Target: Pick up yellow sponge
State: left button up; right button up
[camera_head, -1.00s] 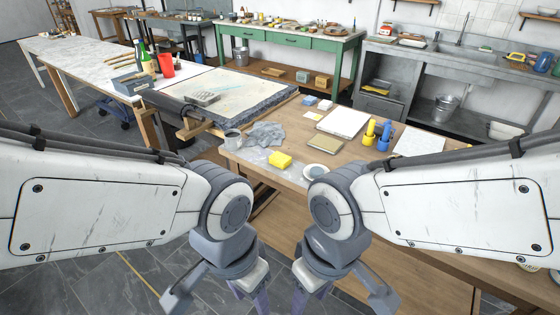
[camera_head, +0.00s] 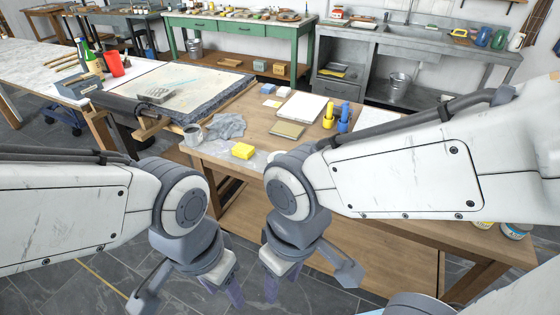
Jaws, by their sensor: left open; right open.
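The yellow sponge (camera_head: 243,151) lies on the near left part of the wooden table (camera_head: 262,127), close to its front edge. My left gripper (camera_head: 185,300) hangs low in front of the table, below and left of the sponge, with its fingers apart and empty. My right gripper (camera_head: 308,285) hangs below and right of the sponge, also open and empty. Both are well apart from the sponge. The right arm covers part of the table to the right of the sponge.
A grey cloth (camera_head: 228,126) and a metal mug (camera_head: 193,134) are behind and left of the sponge. A tan pad (camera_head: 288,130), a white slab (camera_head: 300,107) and yellow (camera_head: 328,116) and blue (camera_head: 344,118) tools stand further back. A press bed (camera_head: 165,85) is at left.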

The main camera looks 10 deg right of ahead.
aim_at(240, 149)
jog(key=u, duration=0.15)
jog(key=i, duration=1.15)
jog(key=z, duration=0.8)
jog(key=i, duration=0.35)
jog(key=z, duration=0.4)
